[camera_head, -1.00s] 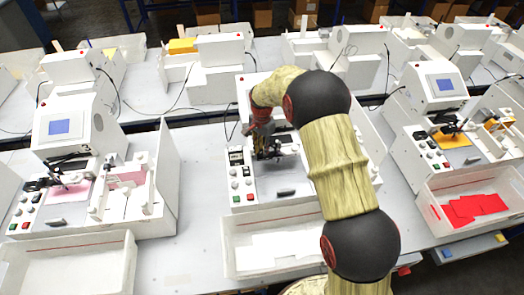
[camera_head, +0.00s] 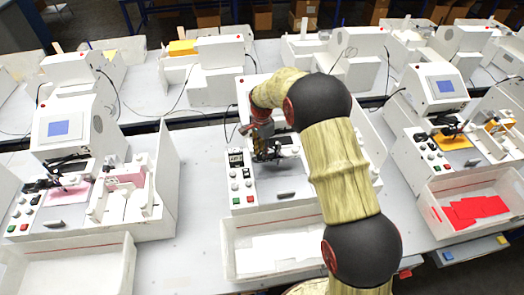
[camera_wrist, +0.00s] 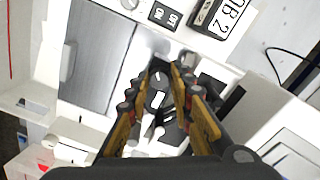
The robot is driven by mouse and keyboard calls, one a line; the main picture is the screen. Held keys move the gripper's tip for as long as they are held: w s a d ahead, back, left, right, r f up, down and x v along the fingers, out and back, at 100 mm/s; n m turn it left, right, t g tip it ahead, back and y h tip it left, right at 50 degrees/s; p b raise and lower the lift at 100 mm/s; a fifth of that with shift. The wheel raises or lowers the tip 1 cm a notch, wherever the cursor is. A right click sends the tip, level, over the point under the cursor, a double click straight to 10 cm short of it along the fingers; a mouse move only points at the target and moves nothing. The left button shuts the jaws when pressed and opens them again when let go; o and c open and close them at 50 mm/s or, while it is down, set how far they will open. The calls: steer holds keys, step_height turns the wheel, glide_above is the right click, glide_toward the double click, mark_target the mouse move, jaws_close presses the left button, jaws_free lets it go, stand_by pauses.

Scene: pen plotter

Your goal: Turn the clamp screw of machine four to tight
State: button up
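The machine in front of me (camera_head: 290,185) is white, with buttons and a dark pen carriage, partly hidden by my arm. My gripper (camera_wrist: 169,68) is over its working area, pointing down; it also shows in the head view (camera_head: 266,150). In the wrist view its two yellow-and-black fingers stand apart, with a narrow gap at the tips. A black knob with a white mark (camera_wrist: 157,97) shows between the fingers. I cannot tell whether the tips touch it, or whether it is the clamp screw. No machine number four is readable.
A "JOB 2" display (camera_wrist: 228,17) and an ON/OFF switch (camera_wrist: 164,15) lie beyond the fingers. A grey plate (camera_wrist: 100,52) is left of them. Similar machines stand left (camera_head: 75,130) and right (camera_head: 440,90). A white tray (camera_head: 232,262) sits in front.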

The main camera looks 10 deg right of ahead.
steer(key=o, duration=0.4)
steer(key=shift+c, duration=0.2)
step_height(320, 180, up, 12)
stand_by(0.5)
stand_by(0.4)
